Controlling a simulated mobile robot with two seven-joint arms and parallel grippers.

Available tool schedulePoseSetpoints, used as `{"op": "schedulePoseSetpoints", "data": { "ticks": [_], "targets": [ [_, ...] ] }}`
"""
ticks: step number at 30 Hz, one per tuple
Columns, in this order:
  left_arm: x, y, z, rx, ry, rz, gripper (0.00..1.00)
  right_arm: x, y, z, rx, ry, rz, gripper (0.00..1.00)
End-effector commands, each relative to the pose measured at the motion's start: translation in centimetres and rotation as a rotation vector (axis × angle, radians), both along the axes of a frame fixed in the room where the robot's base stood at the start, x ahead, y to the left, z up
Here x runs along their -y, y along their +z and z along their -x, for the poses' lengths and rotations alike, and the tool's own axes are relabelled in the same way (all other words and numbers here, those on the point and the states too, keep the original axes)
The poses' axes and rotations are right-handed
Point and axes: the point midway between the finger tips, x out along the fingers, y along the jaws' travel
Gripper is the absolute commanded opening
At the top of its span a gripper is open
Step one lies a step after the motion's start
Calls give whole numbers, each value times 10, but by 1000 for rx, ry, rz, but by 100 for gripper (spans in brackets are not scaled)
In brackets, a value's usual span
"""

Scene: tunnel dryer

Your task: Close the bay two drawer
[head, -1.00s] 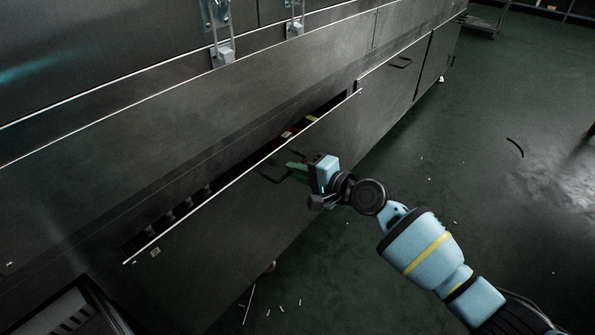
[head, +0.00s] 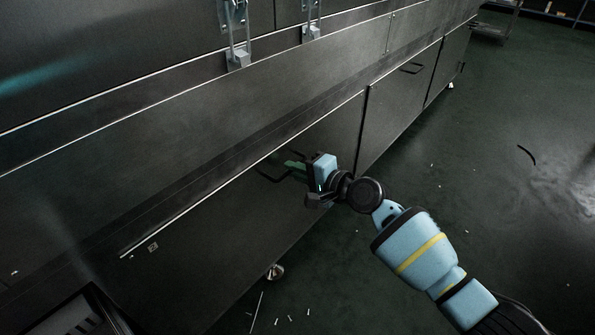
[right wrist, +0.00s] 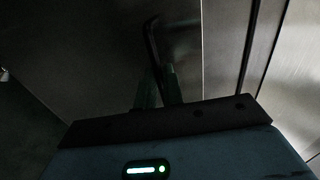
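The drawer (head: 230,243) is the long dark metal front low on the dryer. Its top edge now lies close along the panel above, and no interior shows; a thin remaining gap cannot be ruled out. Its dark bar handle (head: 268,177) is on the front near the top edge and also shows in the right wrist view (right wrist: 151,40). My right gripper (head: 294,165) is at the handle, its green fingers (right wrist: 159,88) on either side of the bar and seemingly closed on it. My left gripper is not in view.
Another closed front with a handle (head: 411,68) is farther along the dryer to the right. Metal latches (head: 237,58) hang on the upper panel. The dark green floor (head: 480,160) on the right is mostly open, with small white scraps and a dark curved strip (head: 526,154).

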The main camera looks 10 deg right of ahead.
Motion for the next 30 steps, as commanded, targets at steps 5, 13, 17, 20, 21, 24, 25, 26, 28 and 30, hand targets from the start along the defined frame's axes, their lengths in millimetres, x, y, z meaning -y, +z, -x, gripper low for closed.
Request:
{"op": "schedulePoseSetpoints", "data": {
  "ticks": [5, 13, 17, 20, 21, 24, 25, 26, 28, 30],
  "targets": [
    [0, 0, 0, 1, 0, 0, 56, -1, 2, 0, 4, 0, -2, 29],
    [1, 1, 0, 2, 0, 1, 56, 0, 1, 1, 1, 1, -1, 29],
    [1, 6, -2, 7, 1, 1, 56, 7, 4, 9, 1, 0, -1, 29],
    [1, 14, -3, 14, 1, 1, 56, 15, 9, 21, 2, 0, 0, 29],
    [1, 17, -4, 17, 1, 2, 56, 20, 10, 26, 2, -1, 0, 29],
    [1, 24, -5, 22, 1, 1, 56, 29, 14, 38, 4, 1, 0, 29],
    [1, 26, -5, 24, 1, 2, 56, 32, 15, 42, 3, 1, 1, 29],
    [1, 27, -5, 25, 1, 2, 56, 35, 15, 45, 3, 1, 1, 29],
    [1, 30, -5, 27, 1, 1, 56, 39, 17, 51, 3, 1, -1, 29],
    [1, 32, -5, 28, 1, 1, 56, 43, 18, 56, 3, 1, -1, 29]
  ]
}}
